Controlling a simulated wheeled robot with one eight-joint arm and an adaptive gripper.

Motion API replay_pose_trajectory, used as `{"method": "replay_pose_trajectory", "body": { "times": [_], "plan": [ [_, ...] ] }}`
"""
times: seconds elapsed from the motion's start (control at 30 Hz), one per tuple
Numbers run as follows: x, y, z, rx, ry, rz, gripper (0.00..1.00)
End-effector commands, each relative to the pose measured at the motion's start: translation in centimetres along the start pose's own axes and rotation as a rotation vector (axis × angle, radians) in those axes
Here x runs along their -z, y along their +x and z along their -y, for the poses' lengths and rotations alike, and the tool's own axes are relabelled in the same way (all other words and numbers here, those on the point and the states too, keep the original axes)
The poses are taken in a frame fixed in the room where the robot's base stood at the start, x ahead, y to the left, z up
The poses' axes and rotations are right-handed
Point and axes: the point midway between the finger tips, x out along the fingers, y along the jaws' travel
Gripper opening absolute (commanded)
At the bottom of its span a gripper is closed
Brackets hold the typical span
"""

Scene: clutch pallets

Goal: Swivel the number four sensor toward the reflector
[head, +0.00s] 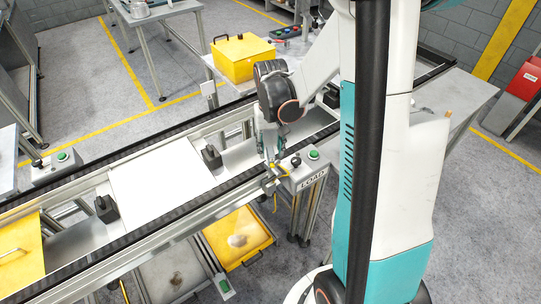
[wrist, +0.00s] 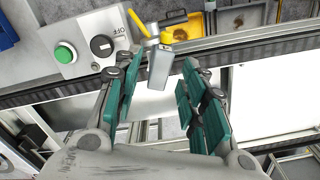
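A small grey box-shaped sensor (wrist: 160,67) on a bracket with a yellow cable shows in the wrist view, at the conveyor's edge; no number is readable on it. In the head view it is small and partly hidden beside the LOAD control box (head: 308,178). My gripper (wrist: 158,75) is open, its teal-padded fingers either side of the sensor in the picture, with gaps on both sides. The head view shows my gripper (head: 269,150) pointing down just above the conveyor's near rail. I cannot make out a reflector for certain.
The control box has a green button (wrist: 64,54) and a black rotary switch (wrist: 102,45), close to my fingers. A white panel (head: 160,172) and black blocks (head: 211,157) lie along the conveyor. A yellow case (head: 242,60) stands behind; a yellow tray (head: 238,238) is below.

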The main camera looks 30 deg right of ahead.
Motion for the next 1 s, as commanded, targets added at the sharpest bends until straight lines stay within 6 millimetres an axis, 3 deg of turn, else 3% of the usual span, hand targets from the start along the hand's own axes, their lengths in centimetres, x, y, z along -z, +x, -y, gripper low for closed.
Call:
{"method": "replay_pose_trajectory", "body": {
  "times": [0.23,0.63,0.8,1.0],
  "plan": [
    [0.0,3.1,0.0,0.0,0.0,0.0,0.38],
    [0.0,3.6,0.0,0.0,0.0,0.0,0.38],
    [0.0,3.6,0.0,0.0,0.0,0.0,0.0],
    [0.0,3.6,0.0,0.0,-0.005,0.0,0.0]
  ]
}}
